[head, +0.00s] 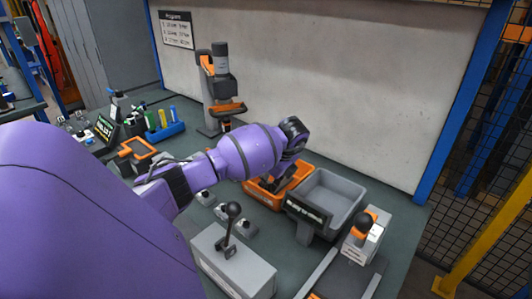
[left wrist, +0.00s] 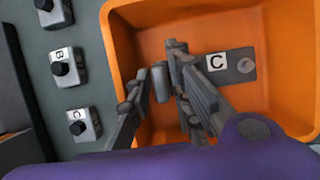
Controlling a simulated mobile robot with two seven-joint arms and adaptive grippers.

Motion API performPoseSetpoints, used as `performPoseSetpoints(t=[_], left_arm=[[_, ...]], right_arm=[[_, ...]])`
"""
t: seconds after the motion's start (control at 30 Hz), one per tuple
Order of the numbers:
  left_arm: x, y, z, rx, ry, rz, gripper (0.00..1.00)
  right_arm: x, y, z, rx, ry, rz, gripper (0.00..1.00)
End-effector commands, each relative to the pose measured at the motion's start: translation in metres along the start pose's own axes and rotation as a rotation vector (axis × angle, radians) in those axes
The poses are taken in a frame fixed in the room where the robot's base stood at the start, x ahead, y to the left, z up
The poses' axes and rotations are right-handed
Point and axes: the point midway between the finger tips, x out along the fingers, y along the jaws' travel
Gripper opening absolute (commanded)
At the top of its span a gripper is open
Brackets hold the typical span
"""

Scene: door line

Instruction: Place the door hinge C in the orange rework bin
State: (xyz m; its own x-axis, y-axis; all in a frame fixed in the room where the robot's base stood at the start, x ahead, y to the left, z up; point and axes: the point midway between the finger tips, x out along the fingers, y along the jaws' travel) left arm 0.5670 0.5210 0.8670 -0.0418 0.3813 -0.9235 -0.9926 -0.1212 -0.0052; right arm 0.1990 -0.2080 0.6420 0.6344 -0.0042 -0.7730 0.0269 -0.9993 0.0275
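The orange rework bin (head: 262,196) stands on the bench in the head view, and its orange floor and walls fill much of the left wrist view (left wrist: 285,25). My left gripper (head: 277,182) reaches down into it. In the left wrist view, door hinge C, a grey plate with a white "C" label (left wrist: 247,65) and a round hole, shows over the bin floor just right of the fingers (left wrist: 165,75). The right finger hides its left end. A small gap with a grey cylindrical part shows between the fingers; whether they grip the hinge is unclear. My right gripper is out of view.
A grey bin (head: 345,186) with a dark sign stands right beside the orange bin. An orange-topped device (head: 363,228) is further right. A lever box (head: 232,262) and small button boxes (left wrist: 83,122) lie in front. An upright tool stand (head: 217,90) is behind.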

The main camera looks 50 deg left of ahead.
Motion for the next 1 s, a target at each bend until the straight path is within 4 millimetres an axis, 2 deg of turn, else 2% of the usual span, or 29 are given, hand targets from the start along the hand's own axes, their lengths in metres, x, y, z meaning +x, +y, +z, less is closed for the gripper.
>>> performPoseSetpoints(t=[0.17,0.5,0.63,0.8,1.0], left_arm=[[-0.014,-0.001,0.001,0.0,0.0,-0.004,0.19],[-0.084,-0.001,0.001,0.0,0.0,-0.004,0.19],[-0.105,-0.001,0.0,0.001,0.001,-0.003,0.19],[-0.119,0.0,0.0,0.0,0.0,0.0,0.19],[-0.121,0.0,0.0,0.0,0.0,0.001,0.19]], right_arm=[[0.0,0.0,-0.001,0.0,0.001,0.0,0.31],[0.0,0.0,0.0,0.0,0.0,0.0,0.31],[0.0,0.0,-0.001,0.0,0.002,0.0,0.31],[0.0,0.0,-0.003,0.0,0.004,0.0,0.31],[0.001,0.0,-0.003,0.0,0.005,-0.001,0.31]])
